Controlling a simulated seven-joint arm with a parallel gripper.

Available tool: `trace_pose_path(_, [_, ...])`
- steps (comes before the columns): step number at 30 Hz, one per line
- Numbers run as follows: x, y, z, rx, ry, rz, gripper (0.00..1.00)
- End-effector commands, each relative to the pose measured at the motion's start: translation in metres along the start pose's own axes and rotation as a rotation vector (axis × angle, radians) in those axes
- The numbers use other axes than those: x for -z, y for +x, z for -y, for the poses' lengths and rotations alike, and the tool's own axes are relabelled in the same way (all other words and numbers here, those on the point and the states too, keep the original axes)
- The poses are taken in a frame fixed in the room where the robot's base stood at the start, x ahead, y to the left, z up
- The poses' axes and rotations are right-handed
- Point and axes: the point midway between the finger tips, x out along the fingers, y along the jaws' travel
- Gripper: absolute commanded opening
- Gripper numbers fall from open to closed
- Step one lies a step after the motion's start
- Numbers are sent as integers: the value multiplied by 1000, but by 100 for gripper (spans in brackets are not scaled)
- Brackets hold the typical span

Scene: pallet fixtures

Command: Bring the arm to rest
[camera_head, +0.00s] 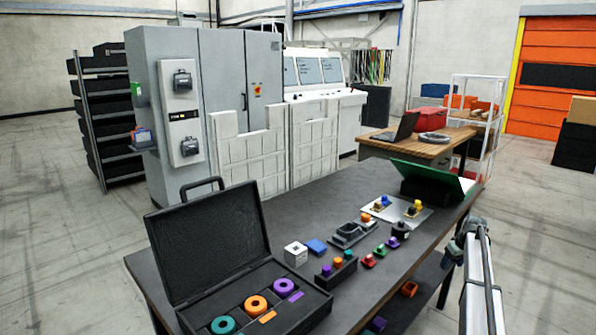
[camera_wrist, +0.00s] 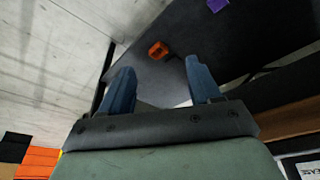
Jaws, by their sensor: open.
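My arm shows at the right edge of the head view, beside the right side of the dark table (camera_head: 296,215). In the wrist view my gripper (camera_wrist: 160,66) has its two blue-grey fingers spread apart, with nothing between them. Beyond the fingertips an orange block (camera_wrist: 158,50) lies on a dark surface, and it appears to be the orange piece on the shelf under the table in the head view (camera_head: 409,289). A purple piece (camera_wrist: 217,5) shows at the top of the wrist view. In the head view the fingertips are too small to make out.
An open black case (camera_head: 208,235) with coloured rings stands at the table's front left. Several small coloured pieces, a black fixture (camera_head: 336,270) and a green-lidded box (camera_head: 432,178) are on the table. A wooden desk (camera_head: 420,147) stands behind. Floor right of my arm looks clear.

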Motion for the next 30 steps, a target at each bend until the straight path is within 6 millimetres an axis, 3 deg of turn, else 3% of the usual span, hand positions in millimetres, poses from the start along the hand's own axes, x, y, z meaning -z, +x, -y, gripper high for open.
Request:
trace_pose_path(8, [-66,89,90,57,33,99,63])
trace_pose_path(15, [-142,161,179,99,68,210,63])
trace_pose_path(21, [-214,205,249,123,93,303,63])
trace_pose_path(30, [-329,245,344,139,123,450,63])
